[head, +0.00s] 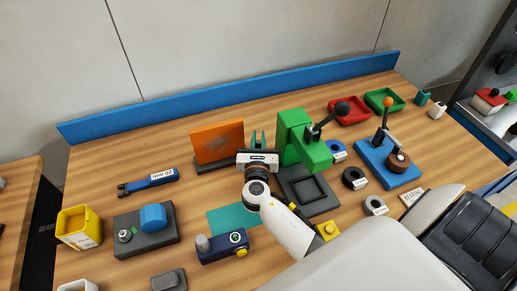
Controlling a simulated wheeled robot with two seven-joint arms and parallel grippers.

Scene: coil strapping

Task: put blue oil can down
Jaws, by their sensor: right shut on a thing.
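My right gripper (258,143) reaches in from the lower right and points toward the back, in front of the upright orange panel (218,141). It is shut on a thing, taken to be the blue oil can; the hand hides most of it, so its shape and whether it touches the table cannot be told. Two thin teal prongs stick up at the fingertips. A teal mat (228,219) lies on the table in front of the gripper, partly covered by my arm. My left gripper is not in view.
A green press (298,136) stands just right of the gripper. Farther right are a blue lever stand (372,166), dark rolls, and red (350,112) and green trays (384,99).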

